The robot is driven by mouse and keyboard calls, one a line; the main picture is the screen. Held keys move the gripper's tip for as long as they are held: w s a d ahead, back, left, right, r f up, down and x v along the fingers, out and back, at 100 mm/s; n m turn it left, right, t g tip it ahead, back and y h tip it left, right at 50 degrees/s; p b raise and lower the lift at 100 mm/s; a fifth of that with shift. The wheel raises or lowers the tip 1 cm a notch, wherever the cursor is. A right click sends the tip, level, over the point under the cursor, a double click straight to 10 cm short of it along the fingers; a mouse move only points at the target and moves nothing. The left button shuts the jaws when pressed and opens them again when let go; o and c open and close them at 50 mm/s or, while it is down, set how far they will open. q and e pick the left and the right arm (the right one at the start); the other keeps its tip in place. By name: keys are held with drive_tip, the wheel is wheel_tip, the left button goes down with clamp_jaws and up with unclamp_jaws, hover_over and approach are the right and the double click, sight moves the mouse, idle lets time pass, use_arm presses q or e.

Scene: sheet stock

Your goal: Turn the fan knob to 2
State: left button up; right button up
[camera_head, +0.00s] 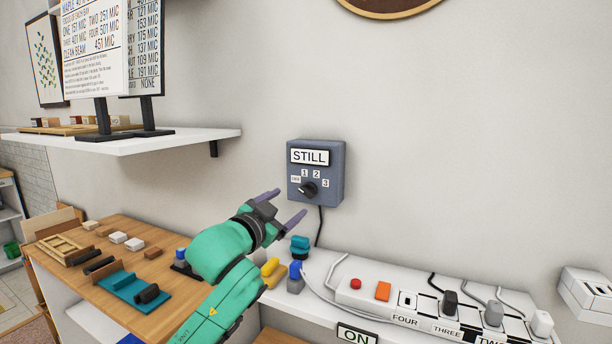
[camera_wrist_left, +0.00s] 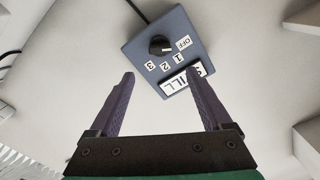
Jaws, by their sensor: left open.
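The fan control is a blue-grey box (camera_head: 334,160) on the wall, with a plate reading STILL at its top. Its black knob (camera_head: 307,189) sits low on the face, ringed by the labels OFF, 1, 2 and 3. The knob's pointer seems to be on the OFF side, but it is small. My left gripper (camera_head: 290,203) is open and empty, in front of the box and low to its left. In the left wrist view the knob (camera_wrist_left: 161,45) shows upside down beyond the open fingers (camera_wrist_left: 160,73), not touched by them. My right gripper is not in view.
A white shelf (camera_head: 190,141) with sign boards stands at the upper left. Below are a wooden bench (camera_head: 130,232) with small blocks and a white power strip (camera_head: 360,310) with plugs and cords. A cord (camera_head: 319,228) hangs from the box.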

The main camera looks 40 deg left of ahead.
sight(306, 191)
use_arm(q)
drive_tip(key=p+x, duration=0.2)
drive_tip(key=x, duration=0.8)
drive_tip(key=shift+a, duration=0.1)
drive_tip(key=shift+w+f, duration=0.1)
drive_tip(key=shift+w, duration=0.15)
clamp_jaws()
